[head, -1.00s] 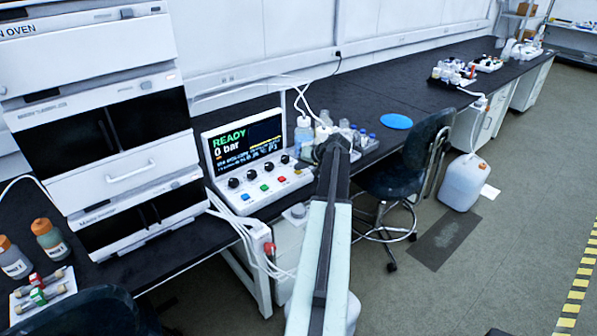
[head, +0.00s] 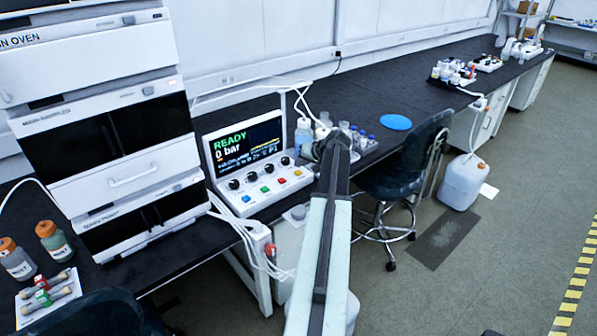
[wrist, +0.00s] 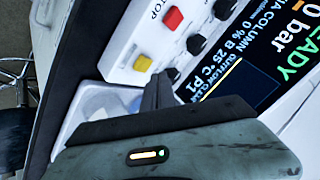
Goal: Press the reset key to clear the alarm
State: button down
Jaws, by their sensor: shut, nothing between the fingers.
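The control unit (head: 222,203) stands on the dark bench with its screen (head: 246,142) reading READY and 0 bar. Its sloped front has black knobs above a row of blue, green, red (head: 282,180) and yellow (head: 298,172) keys. In the wrist view the red key (wrist: 172,18) lies by a partly cut-off "TOP" label. The yellow key (wrist: 142,62) is closer to my gripper (wrist: 158,82), whose dark fingers are shut and empty beside that key and a black knob. Contact cannot be told. No readable label marks the reset key. In the head view my arm hides the fingers.
A stacked instrument tower (head: 110,130) stands left of the unit. Small bottles (head: 303,135) and vials stand close to its right, near my arm. A dark chair (head: 410,165) stands at the bench front.

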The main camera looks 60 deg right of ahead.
aim_at(300, 173)
jog(key=shift+r+p, duration=2.05)
jog(key=shift+r, duration=0.3)
jog(key=shift+f, duration=0.1)
